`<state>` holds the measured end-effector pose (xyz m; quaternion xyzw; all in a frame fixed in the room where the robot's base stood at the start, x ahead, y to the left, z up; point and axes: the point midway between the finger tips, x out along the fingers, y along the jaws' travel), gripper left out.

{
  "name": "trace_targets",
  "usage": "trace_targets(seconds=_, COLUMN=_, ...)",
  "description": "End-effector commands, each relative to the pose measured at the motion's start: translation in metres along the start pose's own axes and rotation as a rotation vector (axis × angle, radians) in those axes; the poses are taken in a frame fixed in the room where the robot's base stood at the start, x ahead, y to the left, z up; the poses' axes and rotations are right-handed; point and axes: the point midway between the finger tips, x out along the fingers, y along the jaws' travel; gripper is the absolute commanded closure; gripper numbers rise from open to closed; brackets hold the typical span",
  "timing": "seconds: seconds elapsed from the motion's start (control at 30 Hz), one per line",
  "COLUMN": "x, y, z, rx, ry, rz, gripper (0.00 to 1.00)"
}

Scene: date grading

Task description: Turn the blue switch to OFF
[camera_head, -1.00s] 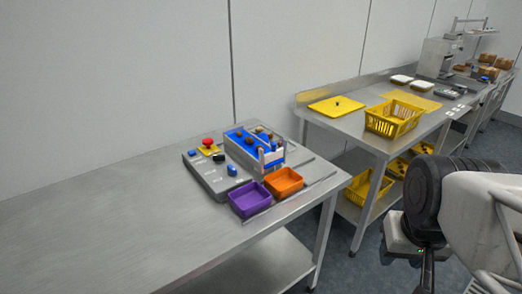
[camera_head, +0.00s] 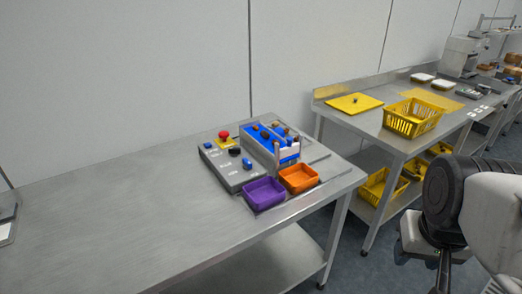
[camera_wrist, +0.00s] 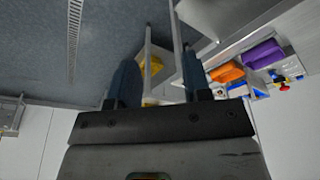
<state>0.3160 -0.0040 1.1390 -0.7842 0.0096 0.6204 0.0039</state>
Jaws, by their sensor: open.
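A grey control panel (camera_head: 222,172) lies on the near steel table in the head view. It bears two small blue parts, one near its far left corner (camera_head: 208,146) and one near the purple bin (camera_head: 247,163). They look like switches; their labels and settings are too small to read. A black knob (camera_head: 234,151) and a red button (camera_head: 224,134) are also on the panel. My gripper (camera_wrist: 160,82) is open and empty in the wrist view, well away from the panel. The red button (camera_wrist: 283,86) shows there at the right edge.
A purple bin (camera_head: 264,193) and an orange bin (camera_head: 299,179) stand beside the panel. A blue-lined unit (camera_head: 258,138) holding several dates stands behind. Another table (camera_head: 372,122) with a yellow basket (camera_head: 411,118) stands right, across a gap.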

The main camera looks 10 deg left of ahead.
Motion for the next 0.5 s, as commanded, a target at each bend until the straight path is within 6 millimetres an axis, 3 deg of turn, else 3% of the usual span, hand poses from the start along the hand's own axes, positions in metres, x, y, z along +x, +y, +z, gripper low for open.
trace_targets(seconds=0.27, x=-0.002, y=-0.007, z=-0.021, rx=-0.031, ry=-0.011, rz=-0.005, gripper=0.55)
trace_targets(seconds=0.5, x=-0.005, y=-0.024, z=-0.067, rx=-0.099, ry=-0.03, rz=-0.015, gripper=0.55)
